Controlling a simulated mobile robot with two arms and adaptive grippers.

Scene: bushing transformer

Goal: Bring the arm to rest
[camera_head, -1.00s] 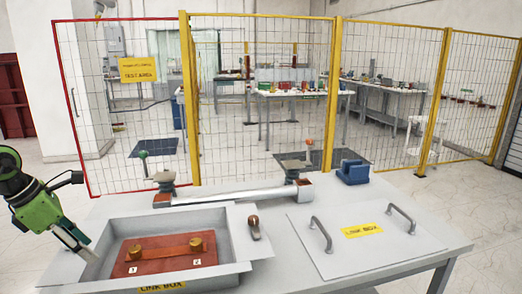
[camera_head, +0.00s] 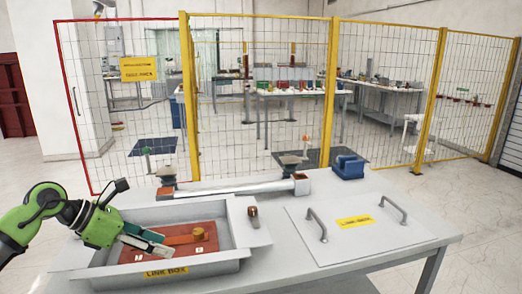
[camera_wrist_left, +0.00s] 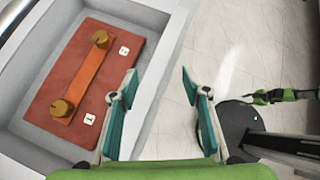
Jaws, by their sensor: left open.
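My left gripper (camera_head: 148,247) is open and empty. In the head view it reaches in over the left part of the grey link box (camera_head: 236,232), hiding part of the red-brown board (camera_head: 205,248) and its left brass knob. In the left wrist view its two teal fingers (camera_wrist_left: 158,84) are spread apart, over the box wall and the floor. The board (camera_wrist_left: 65,92) lies in the box with two brass knobs joined by an orange bar (camera_wrist_left: 82,75). A small green arm part of mine (camera_wrist_left: 285,96) shows at the right of that view, too small to read its jaws.
The link box lid (camera_head: 365,242) with two handles lies flat on the right of the table. A long silver bar (camera_head: 240,188), a blue block (camera_head: 350,168) and a small red-topped tool (camera_head: 253,214) are also there. A mesh fence (camera_head: 262,110) stands behind.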

